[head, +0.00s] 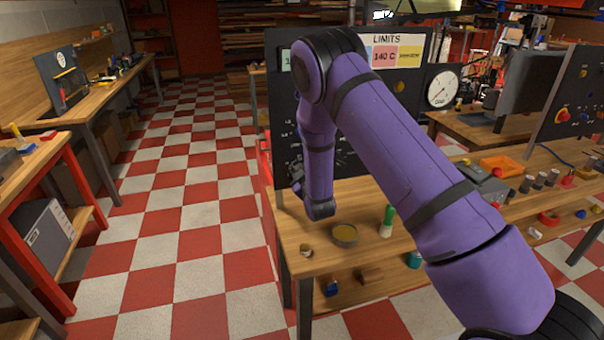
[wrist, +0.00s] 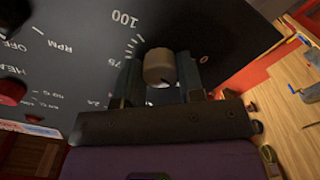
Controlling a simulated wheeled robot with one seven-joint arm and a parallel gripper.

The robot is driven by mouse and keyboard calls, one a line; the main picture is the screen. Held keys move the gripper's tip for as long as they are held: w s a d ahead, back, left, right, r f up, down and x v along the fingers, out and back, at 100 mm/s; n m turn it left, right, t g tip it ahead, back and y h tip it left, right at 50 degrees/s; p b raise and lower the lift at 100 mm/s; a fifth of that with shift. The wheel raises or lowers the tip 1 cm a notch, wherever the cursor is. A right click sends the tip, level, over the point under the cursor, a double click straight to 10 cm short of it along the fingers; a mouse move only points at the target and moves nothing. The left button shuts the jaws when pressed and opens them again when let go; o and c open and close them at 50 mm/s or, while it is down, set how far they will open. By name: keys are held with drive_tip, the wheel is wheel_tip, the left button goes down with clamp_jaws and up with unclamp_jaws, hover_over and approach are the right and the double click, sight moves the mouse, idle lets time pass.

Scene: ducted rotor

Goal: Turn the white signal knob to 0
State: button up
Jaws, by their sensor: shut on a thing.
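The white signal knob (wrist: 159,67) is on a dark panel (wrist: 85,40) in the wrist view, with part of a printed scale showing "100" and "75" beside it. My gripper (wrist: 160,75) has one finger on each side of the knob and is shut on it. The knob's pointer is hard to make out, so I cannot tell its setting.
A red knob (wrist: 12,91) sits left on the panel near "HEA" and "RPM" lettering. A white gauge (head: 442,88) stands right. The checkered floor at left is clear.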

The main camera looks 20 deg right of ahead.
drive_tip(key=shift+n, duration=4.8)
drive_tip(key=o, duration=0.9)
drive_tip(key=s, duration=1)
drive_tip(key=shift+s, duration=0.4)
